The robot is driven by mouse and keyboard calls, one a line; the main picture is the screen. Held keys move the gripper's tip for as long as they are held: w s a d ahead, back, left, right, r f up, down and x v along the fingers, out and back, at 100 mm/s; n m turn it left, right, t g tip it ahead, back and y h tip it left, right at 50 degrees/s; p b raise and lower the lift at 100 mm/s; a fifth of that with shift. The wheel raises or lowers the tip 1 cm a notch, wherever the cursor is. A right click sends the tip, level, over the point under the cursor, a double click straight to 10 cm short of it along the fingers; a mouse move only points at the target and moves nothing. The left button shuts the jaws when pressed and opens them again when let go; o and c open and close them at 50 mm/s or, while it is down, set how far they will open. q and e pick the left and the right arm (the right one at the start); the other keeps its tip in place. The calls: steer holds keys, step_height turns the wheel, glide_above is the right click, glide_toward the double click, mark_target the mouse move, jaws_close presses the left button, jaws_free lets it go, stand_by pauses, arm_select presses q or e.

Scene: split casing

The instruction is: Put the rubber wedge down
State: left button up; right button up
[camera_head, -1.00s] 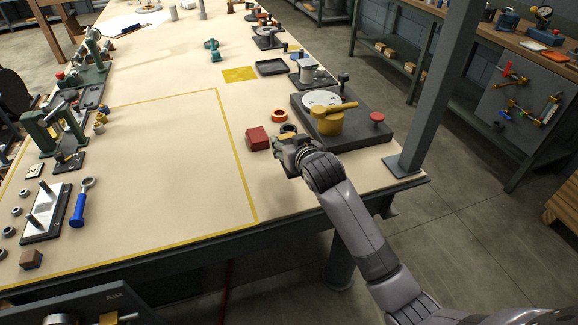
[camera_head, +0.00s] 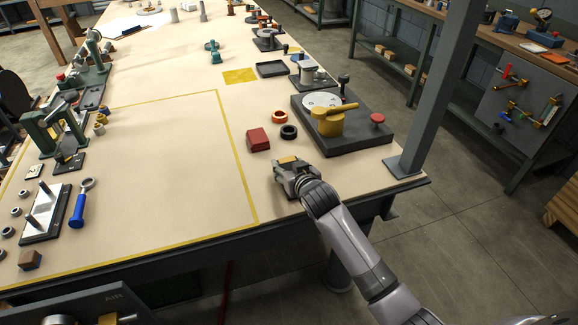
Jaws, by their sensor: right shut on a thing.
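My right gripper (camera_head: 284,168) is low over the table near its right front edge. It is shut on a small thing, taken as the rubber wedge. A tan-yellow patch (camera_head: 288,160) shows at the gripper's far side, but the fingers hide most of what is held. I cannot tell whether it touches the table top. My left gripper is not in view.
A red block (camera_head: 258,139), a black ring (camera_head: 289,132) and an orange ring (camera_head: 280,117) lie just beyond the gripper.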

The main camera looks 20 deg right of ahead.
steer(key=o, duration=1.4)
steer(key=shift+o, duration=0.2)
